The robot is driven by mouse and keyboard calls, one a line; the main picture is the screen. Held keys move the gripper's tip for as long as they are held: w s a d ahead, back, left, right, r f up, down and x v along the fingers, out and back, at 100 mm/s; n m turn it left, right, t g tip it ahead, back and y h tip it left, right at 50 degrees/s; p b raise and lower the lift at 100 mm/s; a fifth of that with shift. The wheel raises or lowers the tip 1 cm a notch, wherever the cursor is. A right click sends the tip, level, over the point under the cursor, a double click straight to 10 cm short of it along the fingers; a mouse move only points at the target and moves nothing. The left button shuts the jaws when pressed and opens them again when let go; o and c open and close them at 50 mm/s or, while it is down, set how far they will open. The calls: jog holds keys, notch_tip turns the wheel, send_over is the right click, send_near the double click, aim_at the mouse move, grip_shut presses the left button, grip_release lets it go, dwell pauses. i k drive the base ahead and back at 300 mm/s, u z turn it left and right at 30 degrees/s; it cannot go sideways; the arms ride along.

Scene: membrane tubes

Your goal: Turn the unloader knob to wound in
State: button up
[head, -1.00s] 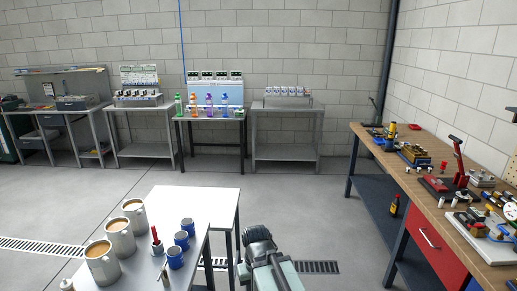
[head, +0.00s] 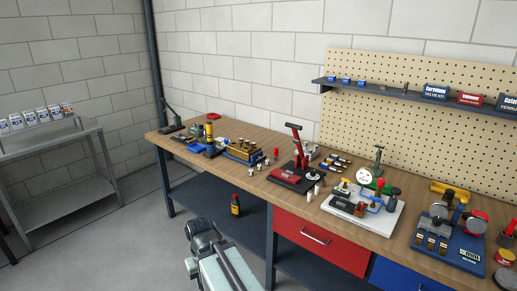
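I cannot pick out the unloader knob for certain at this size. A white board (head: 385,217) on the wooden bench carries a round gauge (head: 362,175), blue fittings and a dark upright knob (head: 393,191). To its right, a blue-based unit (head: 460,246) has a yellow body (head: 450,191) and red and black round parts. My gripper end (head: 198,230) shows at the bottom left of centre, in front of the bench and apart from it. Its fingers cannot be made out, and I see nothing held.
The wooden bench (head: 230,178) runs along the wall, with a red drawer (head: 300,241) and a lower shelf holding a dark bottle (head: 235,205). A red-handled press (head: 297,160) stands mid-bench. A shelf (head: 390,90) hangs above. Floor at left (head: 90,245) is clear.

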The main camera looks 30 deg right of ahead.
aim_at(381, 182)
jog(key=z, duration=0.3)
jog(key=i, duration=0.85)
jog(key=z, duration=0.55)
jog(key=k, duration=0.5)
jog(key=z, duration=0.25)
jog(key=i, duration=0.5)
jog(key=u, duration=0.25)
jog(key=k, duration=0.55)
jog(key=z, duration=0.15)
